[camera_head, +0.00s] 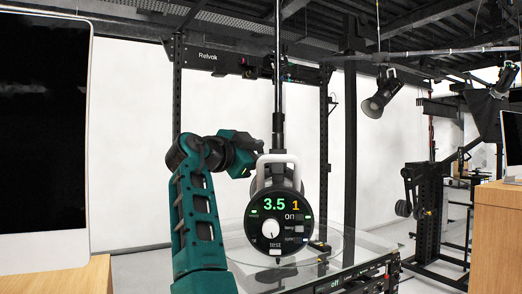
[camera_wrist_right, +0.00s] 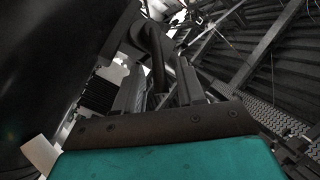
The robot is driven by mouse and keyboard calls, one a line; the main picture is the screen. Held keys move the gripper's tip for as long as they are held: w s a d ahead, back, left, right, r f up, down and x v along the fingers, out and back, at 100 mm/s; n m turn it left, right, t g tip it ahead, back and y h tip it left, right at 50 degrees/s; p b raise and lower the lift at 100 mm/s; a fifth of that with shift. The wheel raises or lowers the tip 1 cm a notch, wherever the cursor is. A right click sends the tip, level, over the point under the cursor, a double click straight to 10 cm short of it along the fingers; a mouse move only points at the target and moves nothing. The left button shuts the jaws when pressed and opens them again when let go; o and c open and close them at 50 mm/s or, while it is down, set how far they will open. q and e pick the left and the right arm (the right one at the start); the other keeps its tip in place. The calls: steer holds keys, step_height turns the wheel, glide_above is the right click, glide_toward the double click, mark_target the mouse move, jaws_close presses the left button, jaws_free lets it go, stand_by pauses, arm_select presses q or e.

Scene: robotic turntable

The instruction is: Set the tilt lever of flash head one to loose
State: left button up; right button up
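Flash head one (camera_head: 270,228) hangs on a vertical pole in the middle of the head view. Its round black panel shows green "3.5" and an orange "1", and a pale handle frames its top. My right gripper (camera_head: 257,147) is at the upper left of the flash head, near the pole mount; its fingertips are hard to make out there. In the right wrist view my right gripper (camera_wrist_right: 160,88) has its fingers apart. A dark curved lever-like part (camera_wrist_right: 156,60) reaches down between them; I cannot tell whether they touch it. My left gripper is not in view.
A glass-topped turntable (camera_head: 345,247) stands below the flash head. A monitor (camera_head: 45,140) fills the left edge, and a wooden cabinet (camera_head: 497,235) stands at the right. Another lamp (camera_head: 381,95) hangs at the upper right. A black frame (camera_head: 178,95) stands behind.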

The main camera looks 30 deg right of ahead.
steer(key=shift+d, duration=0.25)
jaws_close()
stand_by(0.5)
